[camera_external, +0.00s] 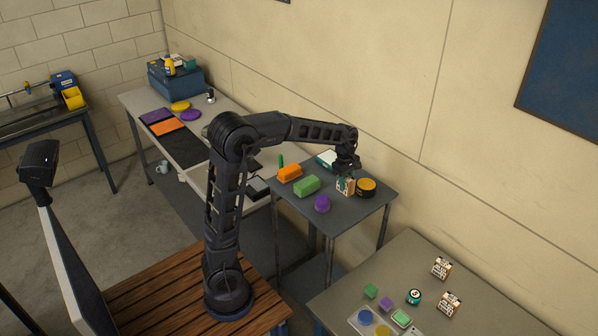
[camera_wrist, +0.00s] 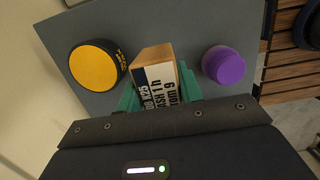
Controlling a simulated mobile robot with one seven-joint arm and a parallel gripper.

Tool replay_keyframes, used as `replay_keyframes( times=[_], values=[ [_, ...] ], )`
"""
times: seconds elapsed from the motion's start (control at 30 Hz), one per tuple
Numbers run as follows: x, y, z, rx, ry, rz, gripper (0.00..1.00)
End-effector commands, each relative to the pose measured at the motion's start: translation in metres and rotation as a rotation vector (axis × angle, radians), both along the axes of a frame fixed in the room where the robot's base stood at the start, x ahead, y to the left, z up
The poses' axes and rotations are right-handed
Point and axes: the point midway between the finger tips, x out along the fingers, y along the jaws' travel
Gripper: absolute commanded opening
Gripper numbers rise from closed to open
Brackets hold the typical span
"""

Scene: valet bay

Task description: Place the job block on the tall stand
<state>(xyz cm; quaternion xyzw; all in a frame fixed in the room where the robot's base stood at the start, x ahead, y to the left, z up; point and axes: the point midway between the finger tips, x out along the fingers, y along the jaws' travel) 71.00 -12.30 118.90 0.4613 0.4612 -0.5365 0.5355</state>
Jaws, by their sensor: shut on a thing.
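The job block (camera_wrist: 156,72), a wooden block with a white and dark blue printed label, is between the teal fingers of my gripper (camera_wrist: 159,94) in the wrist view. My gripper (camera_external: 346,176) is shut on it. In the external view the job block (camera_external: 346,187) is at or just over the right part of a tall grey stand (camera_external: 343,213) with thin legs. I cannot tell whether the block touches the top. The fingers partly cover its sides.
A yellow-topped black tin (camera_external: 367,187) and a purple knob-like piece (camera_external: 322,204) flank the block closely. A green block (camera_external: 306,186) and orange block (camera_external: 289,173) are left. Two similar labelled blocks (camera_external: 441,268) (camera_external: 450,303) stand on the front-right table (camera_external: 400,258). The wall is behind.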

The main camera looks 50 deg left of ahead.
Motion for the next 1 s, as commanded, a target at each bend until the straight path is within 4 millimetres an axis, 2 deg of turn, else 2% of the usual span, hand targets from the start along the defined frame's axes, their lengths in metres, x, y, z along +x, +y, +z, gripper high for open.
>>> replay_keyframes(
  times=[0.23, 0.5, 0.87, 0.9, 1.0],
  values=[
    [0.0, 0.0, -0.014, 0.0, 0.001, 0.001, 0.11],
    [0.0, 0.0, -0.047, 0.0, 0.001, 0.001, 0.11],
    [0.0, 0.0, -0.051, 0.0, -0.001, 0.001, 0.11],
    [0.0, 0.0, -0.051, 0.0, -0.001, 0.0, 0.38],
    [0.0, 0.0, -0.051, 0.0, -0.001, 0.0, 0.58]
  ],
)
